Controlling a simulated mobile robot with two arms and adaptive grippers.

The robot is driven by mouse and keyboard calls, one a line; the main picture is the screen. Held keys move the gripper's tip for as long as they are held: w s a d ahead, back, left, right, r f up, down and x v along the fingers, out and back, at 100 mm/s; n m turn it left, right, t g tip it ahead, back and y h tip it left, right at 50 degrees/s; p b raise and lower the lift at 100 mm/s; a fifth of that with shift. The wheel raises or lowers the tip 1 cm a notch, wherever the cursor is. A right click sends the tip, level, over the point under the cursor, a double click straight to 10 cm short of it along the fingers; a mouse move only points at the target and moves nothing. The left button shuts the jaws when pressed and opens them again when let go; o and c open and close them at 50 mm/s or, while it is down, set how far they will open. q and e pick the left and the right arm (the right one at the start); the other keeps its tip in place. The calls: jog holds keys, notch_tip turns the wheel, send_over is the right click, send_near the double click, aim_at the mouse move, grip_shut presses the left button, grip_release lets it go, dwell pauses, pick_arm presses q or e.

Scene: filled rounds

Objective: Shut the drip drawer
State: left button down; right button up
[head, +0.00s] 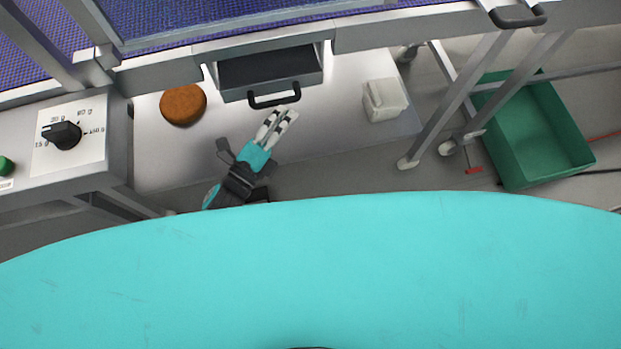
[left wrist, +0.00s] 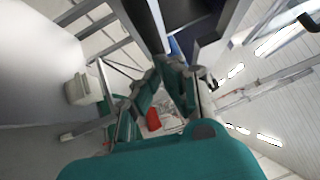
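The drip drawer (head: 268,74) is a grey tray with a dark inside. It stands pulled out from under the machine's metal frame in the head view. Its black bar handle (head: 274,96) is on the front. My left gripper (head: 285,112) is just in front of the handle, slightly to its right in the picture, with a small gap showing between them. Its pale fingers lie close together with nothing seen between them. In the left wrist view the gripper fingers (left wrist: 160,68) lean together toward their tips. My right gripper is not in view.
A brown round (head: 183,104) lies left of the drawer on the pale surface (head: 330,135). A white container (head: 384,99) stands to the right. A control box with a black knob (head: 65,135) is at far left. Metal legs and a green crate (head: 540,135) are at right.

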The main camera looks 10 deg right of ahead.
pick_arm(q)
jog(key=shift+w+a, duration=0.15)
jog(key=shift+s+a+f, duration=0.15)
jog(key=shift+s+a, duration=0.15)
jog(key=v, duration=1.1)
jog(key=shift+s+d, duration=0.15)
jog(key=shift+s, duration=0.15)
jog(key=s+a+f+n+g+y+p, duration=0.1)
jog(key=s+a+f+n+g+y, duration=0.25)
jog(key=f, duration=0.55)
jog(key=a+f+n+y+p, duration=0.1)
jog(key=a+f+n+y, duration=0.25)
jog(key=f+n, duration=0.35)
jog(key=s+a+f+n+g+y+p, duration=0.1)
jog(key=a+f+n+g+y, duration=0.2)
jog(key=f, duration=0.7)
jog(key=s+a+f+n+g+y+p, duration=0.1)
jog(key=s+f+n, duration=0.4)
jog(key=s, duration=0.6)
jog(key=s+a+f+n+g+y+p, duration=0.1)
jog(key=s+a+f+n+g, duration=0.2)
jog(key=s+f+n+g, duration=0.3)
jog(key=s+f, duration=0.2)
jog(key=s, duration=0.3)
jog(key=shift+s+a+y, duration=0.3)
jog(key=shift+a, duration=0.05)
